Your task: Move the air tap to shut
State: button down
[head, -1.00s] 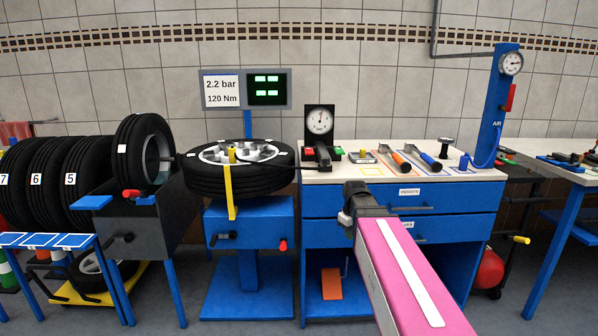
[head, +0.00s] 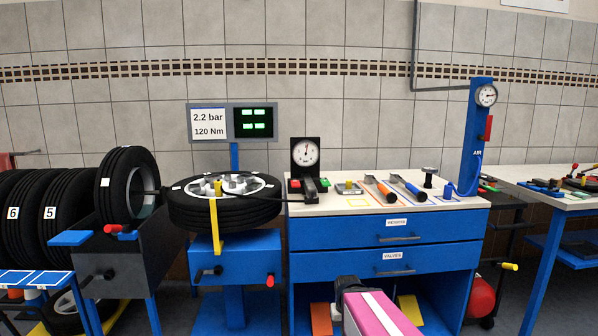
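The air tap (head: 488,128) is a small red lever on the right side of the blue post (head: 478,165) marked AIR. It stands nearly upright, just below the round pressure gauge (head: 486,95). A blue hose hangs from the post beneath it. My pink arm shows low in the middle of the head view, well below and left of the tap, with a dark joint at its far end. The fingers of my gripper do not show, so whether it is open or shut is hidden. Nothing of mine touches the tap.
The post stands at the right end of the bench (head: 455,202), whose top holds orange and blue handled tools, a dial gauge (head: 305,153) and small parts. A tyre (head: 225,208) lies on a blue stand to the left. Another bench (head: 560,195) is at the right.

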aim_at(486, 137)
jog(key=z, duration=1.3)
jog(key=i+l+z, duration=0.35)
jog(key=i+l, duration=0.45)
jog(key=j, duration=0.5)
